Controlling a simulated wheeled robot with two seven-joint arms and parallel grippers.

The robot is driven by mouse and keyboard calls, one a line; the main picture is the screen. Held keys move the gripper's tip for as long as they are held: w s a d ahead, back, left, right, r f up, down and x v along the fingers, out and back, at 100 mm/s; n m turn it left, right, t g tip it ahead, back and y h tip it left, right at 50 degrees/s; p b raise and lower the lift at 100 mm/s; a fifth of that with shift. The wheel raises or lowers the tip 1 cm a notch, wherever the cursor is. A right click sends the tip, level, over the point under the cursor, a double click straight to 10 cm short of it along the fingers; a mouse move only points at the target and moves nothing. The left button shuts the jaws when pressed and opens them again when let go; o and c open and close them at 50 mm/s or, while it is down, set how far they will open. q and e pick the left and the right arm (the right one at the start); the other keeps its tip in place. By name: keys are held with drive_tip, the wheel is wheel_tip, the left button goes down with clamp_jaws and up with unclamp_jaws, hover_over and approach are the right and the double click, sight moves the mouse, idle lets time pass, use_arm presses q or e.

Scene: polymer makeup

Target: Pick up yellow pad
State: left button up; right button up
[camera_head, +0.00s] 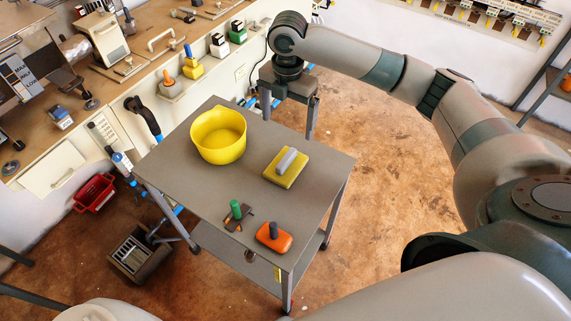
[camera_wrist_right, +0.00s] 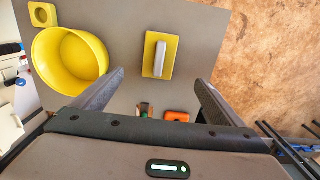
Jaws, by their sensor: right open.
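The yellow pad (camera_head: 271,175) lies flat on the grey cart top, with a grey bar-shaped handle (camera_head: 286,161) on it. In the right wrist view the pad (camera_wrist_right: 172,62) is ahead, between the lines of the two fingers. My right gripper (camera_head: 287,126) hangs pointing down over the cart's far edge, beyond the pad and apart from it. Its two fingers stand wide apart with nothing between them; they also show in the right wrist view (camera_wrist_right: 160,77). My left gripper is out of view.
A yellow bowl (camera_head: 218,136) stands left of the pad on the grey cart (camera_head: 250,195). A green-handled tool (camera_head: 237,211) and an orange block (camera_head: 274,238) with a dark knob lie nearer the front. A cluttered workbench (camera_head: 150,80) runs along the left. Bare cart top surrounds the pad.

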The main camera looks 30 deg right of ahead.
drive_tip(key=p, duration=0.4)
approach(286, 158)
drive_tip(key=f, duration=0.5)
drive_tip(key=shift+d+f, duration=0.25)
drive_tip(key=shift+f, duration=0.4)
drive_tip(key=shift+a+f+p, duration=0.15)
drive_tip(key=shift+f+p, duration=0.3)
drive_tip(key=shift+f, duration=0.1)
wheel_tip(286, 158, down, 3)
drive_tip(key=shift+f+p, duration=0.1)
drive_tip(key=shift+p, duration=0.6)
drive_tip(key=shift+f, duration=0.45)
drive_tip(key=c, duration=1.2)
